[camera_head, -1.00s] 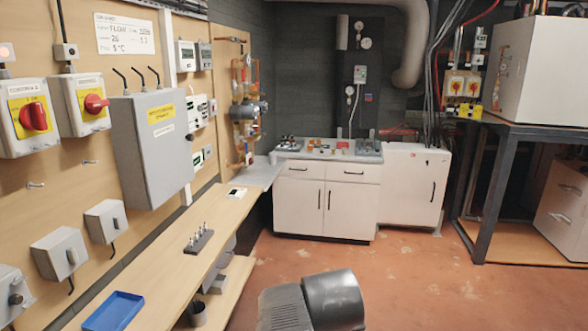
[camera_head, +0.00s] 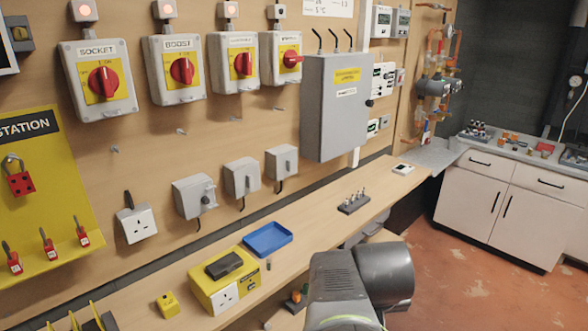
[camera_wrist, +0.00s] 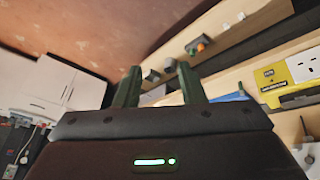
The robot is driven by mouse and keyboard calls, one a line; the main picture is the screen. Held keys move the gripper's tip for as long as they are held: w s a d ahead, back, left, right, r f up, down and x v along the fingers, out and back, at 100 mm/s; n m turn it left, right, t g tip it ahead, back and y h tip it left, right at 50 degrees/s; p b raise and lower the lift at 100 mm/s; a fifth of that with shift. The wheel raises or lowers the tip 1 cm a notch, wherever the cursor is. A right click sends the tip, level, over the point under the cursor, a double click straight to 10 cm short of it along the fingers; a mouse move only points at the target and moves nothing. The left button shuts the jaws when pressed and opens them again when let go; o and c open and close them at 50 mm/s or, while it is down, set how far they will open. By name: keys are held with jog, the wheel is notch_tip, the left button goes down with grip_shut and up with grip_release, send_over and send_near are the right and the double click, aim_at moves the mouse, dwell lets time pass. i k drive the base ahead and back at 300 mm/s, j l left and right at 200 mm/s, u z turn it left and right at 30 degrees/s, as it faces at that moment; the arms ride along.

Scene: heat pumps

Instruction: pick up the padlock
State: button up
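A red padlock (camera_head: 19,182) with a grey shackle hangs on the yellow station board (camera_head: 45,150) at the left edge of the head view. Smaller red lock-like pieces, one of them here (camera_head: 48,247), hang in a row along the board's lower edge. My gripper (camera_wrist: 160,68) shows in the wrist view with its two dark fingers apart and nothing between them. The padlock is not in the wrist view. In the head view only my arm shows, low and right of centre, far from the board; the fingers are hidden there.
The wooden bench (camera_head: 310,222) along the wall holds a blue tray (camera_head: 267,239), a yellow socket box (camera_head: 226,282) and a small yellow block (camera_head: 168,305). Switch boxes with red knobs (camera_head: 182,70) and a wall socket (camera_head: 137,223) stick out from the wall. Red floor (camera_head: 470,270) is open at right.

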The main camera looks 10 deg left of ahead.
aim_at(50, 250)
jog(key=u, duration=2.25)
